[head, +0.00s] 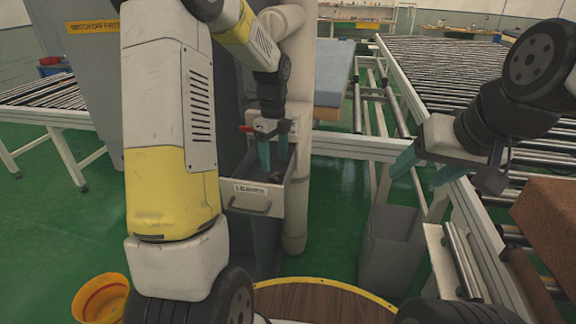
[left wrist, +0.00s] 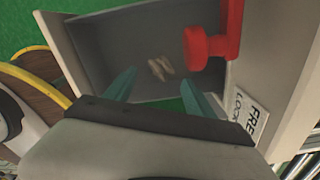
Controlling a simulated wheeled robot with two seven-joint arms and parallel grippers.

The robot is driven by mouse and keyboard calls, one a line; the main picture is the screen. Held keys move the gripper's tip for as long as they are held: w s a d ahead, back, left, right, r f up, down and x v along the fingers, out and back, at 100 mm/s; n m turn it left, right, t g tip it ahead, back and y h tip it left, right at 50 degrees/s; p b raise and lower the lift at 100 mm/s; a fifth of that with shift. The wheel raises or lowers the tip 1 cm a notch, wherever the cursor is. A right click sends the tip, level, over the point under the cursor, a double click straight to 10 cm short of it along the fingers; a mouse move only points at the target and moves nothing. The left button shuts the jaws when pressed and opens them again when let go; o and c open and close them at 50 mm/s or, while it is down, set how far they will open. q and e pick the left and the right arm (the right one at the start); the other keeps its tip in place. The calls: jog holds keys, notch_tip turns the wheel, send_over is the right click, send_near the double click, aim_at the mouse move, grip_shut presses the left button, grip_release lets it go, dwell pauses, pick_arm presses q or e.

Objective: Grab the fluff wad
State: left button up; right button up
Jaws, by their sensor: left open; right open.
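My left gripper (head: 273,160) is open, its teal fingers pointing down into an open grey drawer (head: 238,197) with a label on its front. In the left wrist view the left gripper (left wrist: 158,84) has its fingers apart over the drawer's inside (left wrist: 92,50). A few small tan scraps (left wrist: 160,68) lie on the drawer floor, between and beyond the fingertips; I cannot tell whether they are the fluff wad. No other wad is clear to see. My right gripper (head: 425,168) is open and empty at the right, above a roller conveyor's edge.
A red knob (left wrist: 210,46) stands close to the left gripper's fingers. A pale pipe (head: 296,215) rises beside the drawer. A grey bin (head: 391,250) stands on the floor, and a yellow bucket (head: 102,298) is at lower left. A brown block (head: 548,225) is at far right.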

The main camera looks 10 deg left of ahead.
aim_at(275, 171)
pick_arm(q)
notch_tip(275, 171, down, 6)
jog(key=shift+w+r, duration=0.1)
jog(key=shift+w, duration=0.05)
grip_shut()
dwell(0.3)
